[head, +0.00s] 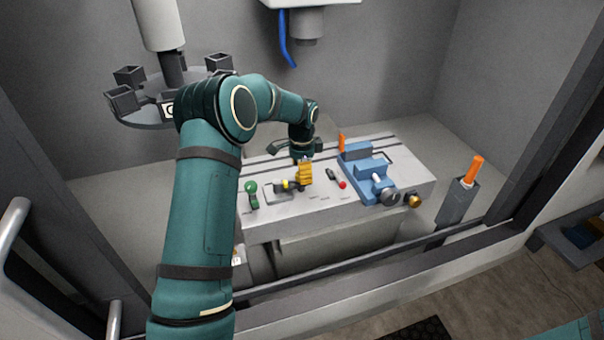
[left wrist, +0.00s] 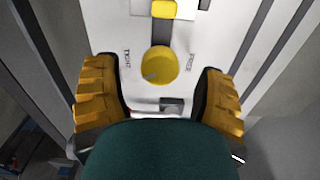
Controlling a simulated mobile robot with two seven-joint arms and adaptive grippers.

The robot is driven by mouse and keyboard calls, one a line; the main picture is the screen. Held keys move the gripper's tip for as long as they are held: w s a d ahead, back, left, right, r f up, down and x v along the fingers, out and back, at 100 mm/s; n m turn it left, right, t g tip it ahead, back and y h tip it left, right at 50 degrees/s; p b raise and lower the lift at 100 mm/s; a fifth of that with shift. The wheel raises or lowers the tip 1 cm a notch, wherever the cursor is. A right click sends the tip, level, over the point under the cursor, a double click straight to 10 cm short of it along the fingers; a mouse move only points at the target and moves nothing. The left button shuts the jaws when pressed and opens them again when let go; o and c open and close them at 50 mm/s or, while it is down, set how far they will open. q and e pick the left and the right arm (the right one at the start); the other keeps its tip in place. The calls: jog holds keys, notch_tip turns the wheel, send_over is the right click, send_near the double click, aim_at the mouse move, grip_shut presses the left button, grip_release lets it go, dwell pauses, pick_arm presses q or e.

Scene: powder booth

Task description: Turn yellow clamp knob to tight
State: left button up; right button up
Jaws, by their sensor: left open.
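The yellow clamp knob (left wrist: 159,65) is a round disc on a pale plate in the left wrist view. A word reading TIGHT is printed to its left and another word, hard to read, to its right. A small grey mark shows on the knob's lower left. In the head view the knob (head: 285,185) is small, on the grey table beside my gripper. My left gripper (head: 305,173) points down over the table. In the left wrist view its yellow fingers (left wrist: 158,78) are spread wide, one on each side of the knob, with gaps. My right gripper is out of view.
A blue vise (head: 365,170) stands right of the gripper on the table (head: 305,222). A green-knobbed lever (head: 251,190) is to the left, and a red-tipped handle (head: 337,179) lies between gripper and vise. A yellow block (left wrist: 163,9) sits beyond the knob.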

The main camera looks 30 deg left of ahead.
pick_arm(q)
notch_tip(320, 180, up, 11)
dwell(0.3)
jog(key=shift+f, duration=0.15)
dwell(0.4)
